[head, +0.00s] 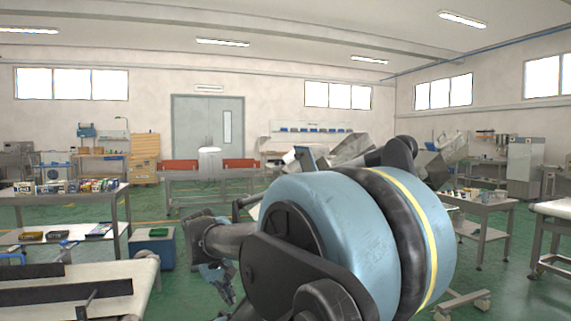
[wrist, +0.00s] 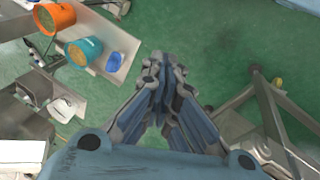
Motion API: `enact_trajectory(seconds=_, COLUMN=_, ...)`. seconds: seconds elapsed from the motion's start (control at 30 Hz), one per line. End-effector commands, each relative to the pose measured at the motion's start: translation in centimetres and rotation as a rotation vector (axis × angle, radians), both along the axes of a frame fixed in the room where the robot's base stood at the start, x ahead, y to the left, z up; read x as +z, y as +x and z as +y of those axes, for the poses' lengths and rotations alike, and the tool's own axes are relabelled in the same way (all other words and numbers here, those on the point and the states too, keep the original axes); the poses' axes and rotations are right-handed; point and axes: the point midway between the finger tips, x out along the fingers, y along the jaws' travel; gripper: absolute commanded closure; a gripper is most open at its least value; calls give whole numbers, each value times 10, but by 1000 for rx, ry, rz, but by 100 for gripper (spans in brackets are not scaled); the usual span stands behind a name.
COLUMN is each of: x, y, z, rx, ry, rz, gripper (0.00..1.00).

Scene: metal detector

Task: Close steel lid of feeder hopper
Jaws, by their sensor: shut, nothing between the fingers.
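My gripper (wrist: 160,64) is shut and empty in the wrist view, its fingers together above the green floor. In the head view its dark fingers (head: 222,287) hang low, left of my large blue arm joint. Angular grey steel parts (head: 440,165) show behind my arm in the head view, and they may belong to the feeder hopper. My arm hides much of that area. I cannot make out the lid or tell its position. My gripper touches nothing that I can see.
In the wrist view, an orange bucket (wrist: 55,18), a teal bucket (wrist: 84,50) and a blue scoop (wrist: 115,62) lie at upper left. A metal frame (wrist: 275,120) stands at right. A conveyor (head: 145,272) and a loaded table (head: 70,198) are left in the head view.

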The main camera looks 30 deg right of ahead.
Motion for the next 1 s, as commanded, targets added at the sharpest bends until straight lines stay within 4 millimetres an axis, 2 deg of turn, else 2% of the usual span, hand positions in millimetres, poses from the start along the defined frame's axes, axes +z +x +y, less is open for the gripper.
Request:
enact_trajectory(seconds=0.03, x=12, y=10, z=-16, rx=-8, ry=-62, rz=9, gripper=100)
enact_trajectory(seconds=0.2, x=51, y=39, z=-67, rx=-37, ry=-280, rz=47, gripper=100)
enact_trajectory(seconds=0.5, x=129, y=93, z=-144, rx=-101, ry=-661, rz=112, gripper=100)
enact_trajectory(seconds=0.8, x=210, y=150, z=-195, rx=-183, ry=-1041, rz=175, gripper=100)
enact_trajectory(seconds=1.0, x=258, y=189, z=-210, rx=-243, ry=-1293, rz=212, gripper=100)
